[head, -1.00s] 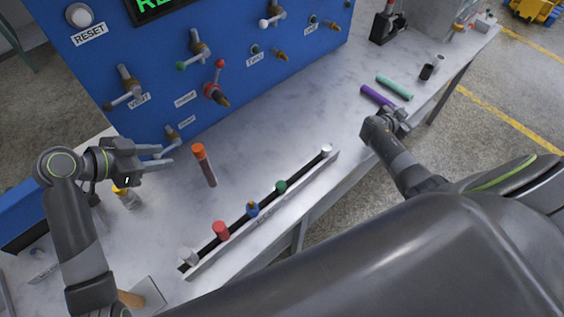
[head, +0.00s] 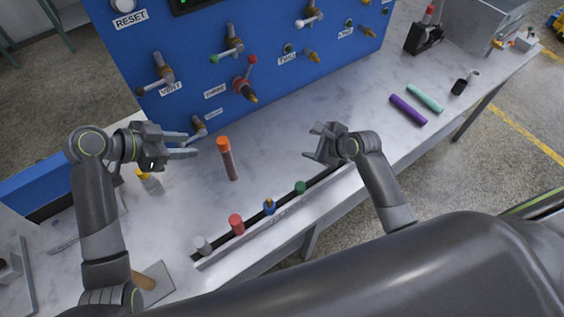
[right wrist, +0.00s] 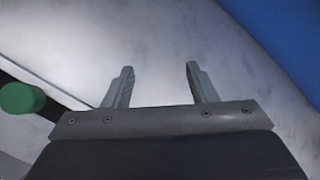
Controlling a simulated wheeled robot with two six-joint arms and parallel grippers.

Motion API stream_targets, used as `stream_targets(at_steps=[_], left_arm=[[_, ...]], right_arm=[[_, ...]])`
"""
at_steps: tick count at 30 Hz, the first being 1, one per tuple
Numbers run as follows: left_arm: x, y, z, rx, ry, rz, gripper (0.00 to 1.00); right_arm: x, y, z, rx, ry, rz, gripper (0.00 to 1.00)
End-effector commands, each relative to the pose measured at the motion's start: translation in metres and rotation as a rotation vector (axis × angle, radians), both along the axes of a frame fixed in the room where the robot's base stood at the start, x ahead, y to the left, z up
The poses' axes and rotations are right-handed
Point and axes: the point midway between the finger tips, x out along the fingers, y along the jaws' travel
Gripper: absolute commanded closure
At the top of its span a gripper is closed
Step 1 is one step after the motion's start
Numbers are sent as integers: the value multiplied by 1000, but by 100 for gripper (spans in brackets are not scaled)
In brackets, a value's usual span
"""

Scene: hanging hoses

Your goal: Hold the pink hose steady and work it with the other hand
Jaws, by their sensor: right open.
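No clearly pink hose shows in these frames. A dull reddish-brown tube with an orange top (head: 229,163) is on the pale bench, in the middle of the head view. My left gripper (head: 191,145) is open and empty, with its fingers pointing right toward this tube, apart from it. My right gripper (head: 312,142) is open to the right of the tube, beyond the far part of the rack. In the right wrist view its two fingers (right wrist: 160,70) stand apart with only the pale bench behind them.
A narrow rack (head: 285,222) along the bench's front edge holds grey, red, blue and green (head: 300,187) pieces. A purple tube (head: 408,110) and a teal tube (head: 425,98) lie at the right. The blue panel (head: 190,50) with taps stands behind. A yellow-topped bottle (head: 150,182) stands below my left gripper.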

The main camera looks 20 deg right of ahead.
Motion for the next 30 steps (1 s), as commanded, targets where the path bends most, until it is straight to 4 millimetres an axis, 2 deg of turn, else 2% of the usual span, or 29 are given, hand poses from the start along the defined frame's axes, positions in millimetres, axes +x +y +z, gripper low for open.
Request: stream_targets(at_steps=[1, 3, 6, 10, 14, 20, 30], left_arm=[[0, 0, 0, 0, 0, 0, 64], [0, 0, 0, 0, 0, 0, 64], [0, 0, 0, 0, 0, 0, 64], [0, 0, 0, 0, 0, 0, 64], [0, 0, 0, 0, 0, 0, 64], [0, 0, 0, 0, 0, 0, 64], [0, 0, 0, 0, 0, 0, 64]], right_arm=[[-14, 23, 6, 99, 8, 10, 48], [-31, 50, 17, 228, 16, 25, 48], [-51, 80, 35, 388, 26, 43, 48], [-70, 105, 56, 534, 33, 65, 48], [-80, 116, 69, 610, 37, 77, 48], [-73, 130, 67, 635, 36, 80, 48], [-35, 176, 42, 631, 38, 80, 48]])
